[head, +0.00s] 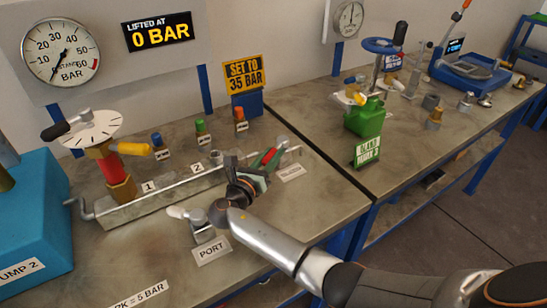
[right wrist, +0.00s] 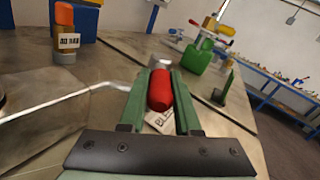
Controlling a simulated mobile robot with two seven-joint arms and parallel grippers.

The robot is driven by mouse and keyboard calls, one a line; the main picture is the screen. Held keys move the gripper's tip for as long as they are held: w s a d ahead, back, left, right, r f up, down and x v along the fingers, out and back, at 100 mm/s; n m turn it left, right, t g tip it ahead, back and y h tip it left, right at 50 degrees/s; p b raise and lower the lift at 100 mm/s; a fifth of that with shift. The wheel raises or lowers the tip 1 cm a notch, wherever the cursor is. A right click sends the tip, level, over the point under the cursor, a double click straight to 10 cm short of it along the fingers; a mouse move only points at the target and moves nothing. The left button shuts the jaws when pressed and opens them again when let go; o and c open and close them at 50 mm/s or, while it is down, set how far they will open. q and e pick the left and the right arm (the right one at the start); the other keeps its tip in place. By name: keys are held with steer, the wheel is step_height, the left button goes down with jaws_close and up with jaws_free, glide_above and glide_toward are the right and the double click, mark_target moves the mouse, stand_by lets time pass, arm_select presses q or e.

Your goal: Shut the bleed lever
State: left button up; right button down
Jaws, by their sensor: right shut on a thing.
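The bleed lever's red grip (head: 270,155) is near the right end of the metal rail on the bench. In the right wrist view the red grip (right wrist: 160,90) lies between my two green fingers. My right gripper (head: 264,160) is shut on this grip, and its arm reaches in from the lower right. A white label (head: 291,172) lies on the bench beside it; its writing is partly hidden in the wrist view (right wrist: 160,121). The lever's pivot is mostly hidden by my gripper in the head view. My left gripper is not in view.
A fitting with a dial plate and yellow handle (head: 136,151) stands left on the rail. A PORT sign (head: 211,250) and a small valve are in front. A yellow sign (head: 243,74) reads SET TO 35 BAR. A green can (head: 365,117) stands on the right bench.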

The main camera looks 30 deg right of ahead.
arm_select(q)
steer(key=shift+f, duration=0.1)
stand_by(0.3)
arm_select(e)
steer(key=c, duration=0.6)
jaws_free()
